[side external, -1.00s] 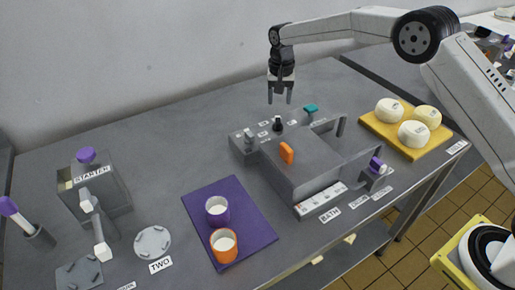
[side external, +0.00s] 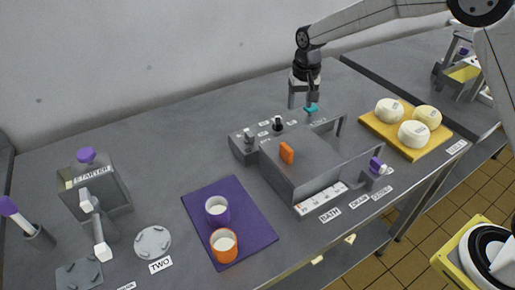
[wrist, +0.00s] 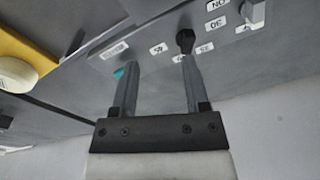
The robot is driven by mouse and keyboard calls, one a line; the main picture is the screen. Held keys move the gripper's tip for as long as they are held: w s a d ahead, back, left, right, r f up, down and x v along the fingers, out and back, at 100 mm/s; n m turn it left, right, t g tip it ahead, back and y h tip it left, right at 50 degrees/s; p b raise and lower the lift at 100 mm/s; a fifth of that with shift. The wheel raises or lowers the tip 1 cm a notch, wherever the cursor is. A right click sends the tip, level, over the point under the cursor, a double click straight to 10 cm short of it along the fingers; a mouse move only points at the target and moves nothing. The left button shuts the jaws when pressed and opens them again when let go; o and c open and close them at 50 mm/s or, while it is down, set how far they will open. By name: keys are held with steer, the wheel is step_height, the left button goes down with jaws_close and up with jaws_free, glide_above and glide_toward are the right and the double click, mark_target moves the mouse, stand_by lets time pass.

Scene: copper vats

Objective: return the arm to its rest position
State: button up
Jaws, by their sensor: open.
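My gripper (side external: 301,104) hangs from the wrist above the back of the bath unit, near the teal knob (side external: 311,108). Its fingers point down, apart, with nothing between them. In the wrist view the two fingers of my gripper (wrist: 158,88) are spread. The teal knob (wrist: 119,73) shows beside one finger and the black knob (wrist: 185,40) beyond the other. I cannot tell whether a finger touches either knob.
The bath (side external: 290,172) with an orange handle (side external: 287,153) stands mid-table. A yellow board (side external: 376,124) with white cheeses is at right. A purple mat (side external: 250,235) holds two cups. The starter box (side external: 97,192) stands at left. Bare table lies behind the mat.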

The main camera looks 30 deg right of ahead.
steer(key=s, duration=0.4)
steer(key=s+d+n, duration=0.1)
steer(key=s, duration=0.3)
steer(key=s+d+n+t, duration=0.1)
steer(key=s, duration=0.3)
steer(key=shift+s+r, duration=0.2)
steer(key=shift+r, duration=0.1)
steer(key=s+d+f+n, duration=0.1)
steer(key=s+f+n, duration=0.1)
steer(key=s, duration=1.1)
steer(key=shift+t, duration=0.4)
